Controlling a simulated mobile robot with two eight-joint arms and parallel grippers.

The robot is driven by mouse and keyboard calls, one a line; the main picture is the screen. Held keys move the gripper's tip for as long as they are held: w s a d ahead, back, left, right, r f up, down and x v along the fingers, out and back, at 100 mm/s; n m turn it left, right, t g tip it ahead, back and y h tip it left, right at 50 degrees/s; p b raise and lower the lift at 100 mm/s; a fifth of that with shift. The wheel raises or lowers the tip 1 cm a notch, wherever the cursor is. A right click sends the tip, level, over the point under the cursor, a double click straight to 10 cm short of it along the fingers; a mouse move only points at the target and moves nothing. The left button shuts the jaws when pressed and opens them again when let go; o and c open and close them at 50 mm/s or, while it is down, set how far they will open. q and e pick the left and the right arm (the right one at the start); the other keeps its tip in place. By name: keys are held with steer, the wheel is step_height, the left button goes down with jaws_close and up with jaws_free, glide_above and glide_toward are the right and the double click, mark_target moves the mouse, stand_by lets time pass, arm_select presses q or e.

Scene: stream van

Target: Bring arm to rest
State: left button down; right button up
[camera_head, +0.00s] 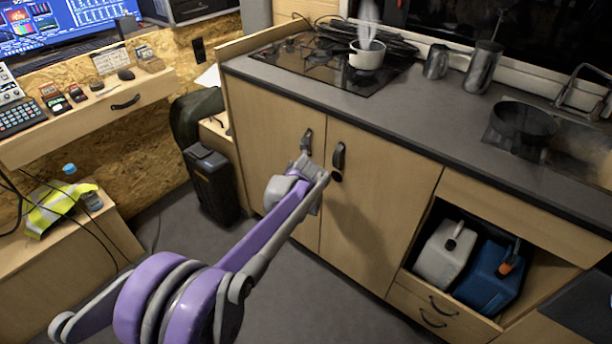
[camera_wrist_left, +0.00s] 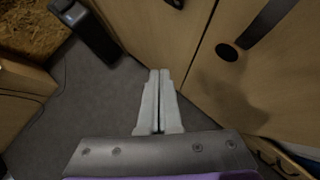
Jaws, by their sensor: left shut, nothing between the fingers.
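My left arm (camera_head: 262,237), purple and grey, reaches from the lower left of the head view toward the cabinet doors. My left gripper (camera_head: 306,163) is in front of the left cabinet door (camera_head: 275,190), close to its dark handle (camera_head: 308,138). In the left wrist view the two light-grey fingers (camera_wrist_left: 159,75) are together with nothing between them. They point at the lower part of the cabinet, and the wrist view shows no contact. My right gripper is in neither view.
The right cabinet door (camera_head: 375,200) is closed. A dark counter (camera_head: 400,112) holds a stove with a steaming white pot (camera_head: 367,55). A black case (camera_head: 212,185) stands on the floor left of the cabinet. Jerrycans (camera_head: 446,255) sit in an open niche. Grey floor (camera_head: 185,243) is clear.

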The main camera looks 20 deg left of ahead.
arm_select(q)
steer(key=s+r+n+g, duration=0.1)
steer(key=s+r+n, duration=0.1)
steer(key=s+n, duration=0.3)
steer(key=s+r+n, duration=0.2)
steer(key=s+r, duration=0.1)
steer(key=s, duration=0.4)
steer(key=s+d+f+n+g+h, duration=0.1)
steer(key=s+d+f+n, duration=0.15)
steer(key=s+n, duration=0.65)
steer(key=s+d+f+n+g+h, duration=0.1)
steer(key=s+d+f+n, duration=0.15)
steer(key=s+n, duration=0.7)
steer(key=s+d+f+n+g+h, duration=0.1)
steer(key=s+f+n+h, duration=0.15)
steer(key=s+n, duration=0.7)
step_height(320, 180, up, 22)
steer(key=s+m+t+p, duration=0.1)
steer(key=m+p, duration=0.2)
steer(key=p, duration=1.7)
steer(key=shift+s+f+m+y, duration=0.15)
steer(key=shift+f+m+y, duration=0.15)
steer(key=shift+y, duration=0.15)
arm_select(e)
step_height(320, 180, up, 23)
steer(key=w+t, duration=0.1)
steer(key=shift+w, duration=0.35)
